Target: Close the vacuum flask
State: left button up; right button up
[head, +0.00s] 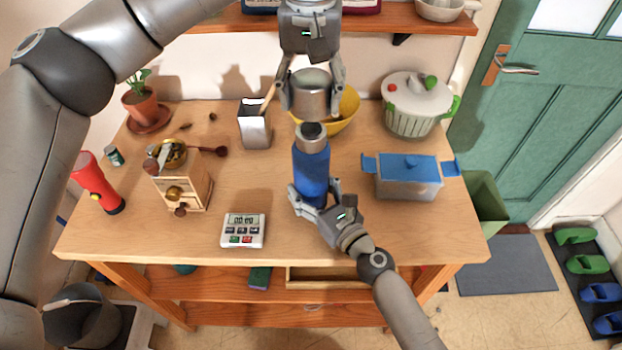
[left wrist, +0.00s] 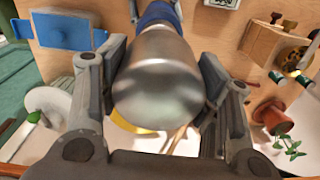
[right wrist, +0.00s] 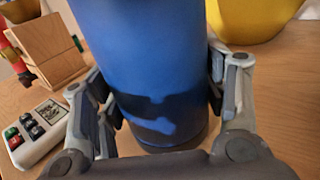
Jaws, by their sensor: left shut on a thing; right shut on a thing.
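The vacuum flask (head: 311,168) is blue with a steel neck and a dark top, and stands upright on the table. My right gripper (head: 316,205) is shut on its lower body; the blue flask body (right wrist: 155,65) fills the right wrist view. My left gripper (head: 311,100) is above the flask, shut on a steel cup-shaped lid (head: 311,92). In the head view the lid is just above the flask's top, with a small gap seeming to show. In the left wrist view the lid (left wrist: 158,80) sits between both fingers, hiding the flask's neck.
A yellow bowl (head: 347,108) and a steel container (head: 255,128) stand behind the flask. A blue-lidded box (head: 408,178) is to the right, a white timer (head: 243,231) front left, a wooden grinder (head: 182,188) left. A shelf (head: 400,22) hangs above.

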aim_at(311, 128)
jog(key=c, duration=0.4)
pick_arm(q)
jog(key=shift+f, duration=2.45)
jog(key=shift+f, duration=0.9)
jog(key=shift+f, duration=0.55)
